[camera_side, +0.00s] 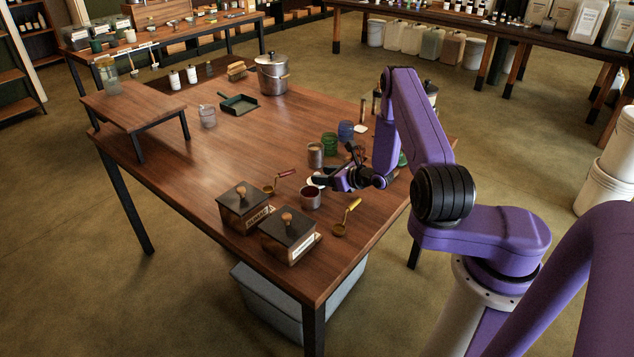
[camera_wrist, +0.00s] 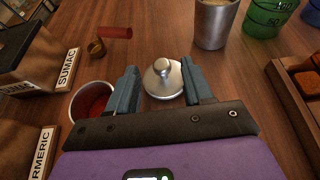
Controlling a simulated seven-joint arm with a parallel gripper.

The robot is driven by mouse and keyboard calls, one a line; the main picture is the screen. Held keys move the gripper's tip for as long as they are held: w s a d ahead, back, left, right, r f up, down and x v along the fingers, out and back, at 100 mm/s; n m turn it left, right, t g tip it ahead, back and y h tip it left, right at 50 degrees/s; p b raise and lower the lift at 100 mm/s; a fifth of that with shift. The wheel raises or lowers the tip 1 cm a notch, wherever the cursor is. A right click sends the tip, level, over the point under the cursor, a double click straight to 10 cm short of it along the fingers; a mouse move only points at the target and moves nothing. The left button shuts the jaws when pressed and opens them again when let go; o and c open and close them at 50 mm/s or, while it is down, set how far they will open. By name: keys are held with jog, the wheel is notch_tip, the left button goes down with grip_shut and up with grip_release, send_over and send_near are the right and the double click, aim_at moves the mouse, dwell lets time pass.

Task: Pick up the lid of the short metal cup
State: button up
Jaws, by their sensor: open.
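A round silver lid with a knob on top (camera_wrist: 163,80) lies on the table, knob up. It also shows as a pale disc in the side view (camera_side: 315,182), partly hidden by my gripper. My gripper (camera_wrist: 158,68) is open, its two dark fingers on either side of the lid in the wrist view, with nothing held. In the side view my gripper (camera_side: 322,180) is low over the table at the lid; contact cannot be told. The short metal cup (camera_side: 310,201) stands uncovered just beside the lid, with dark red contents; its rim shows in the wrist view (camera_wrist: 78,90).
A taller metal cup (camera_side: 315,156) stands behind the lid, near green (camera_side: 329,145) and blue (camera_side: 346,131) cups. Red-handled (camera_side: 281,177) and yellow-handled (camera_side: 347,212) scoops lie near two labelled wooden boxes (camera_side: 244,207) (camera_side: 289,236).

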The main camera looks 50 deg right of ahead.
jog(key=shift+x, duration=2.7)
jog(key=shift+d, duration=0.1)
grip_shut()
